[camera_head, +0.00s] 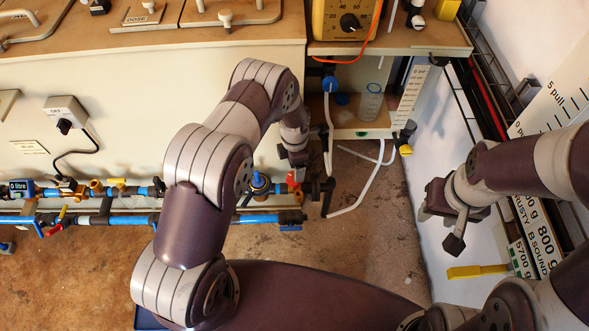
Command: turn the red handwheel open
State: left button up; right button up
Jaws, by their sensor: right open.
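A small red part (292,179), which looks like the red handwheel, shows at the right end of the blue pipework, partly hidden by my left arm. My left gripper (318,192) is right beside it, with dark fingers pointing down. I cannot tell whether it touches the wheel or how far its jaws are apart. My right gripper (441,226) is open and empty, away to the right near the white wall.
Blue pipes (120,219) with several valves run along the cabinet's front. A blue valve (259,183) stands left of the red part. A white hose (352,198) hangs from the shelf unit. A yellow-handled thing (478,271) is below my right gripper.

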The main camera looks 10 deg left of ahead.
pick_arm(q)
notch_tip(320, 180, up, 6)
jog(key=shift+p, duration=0.55)
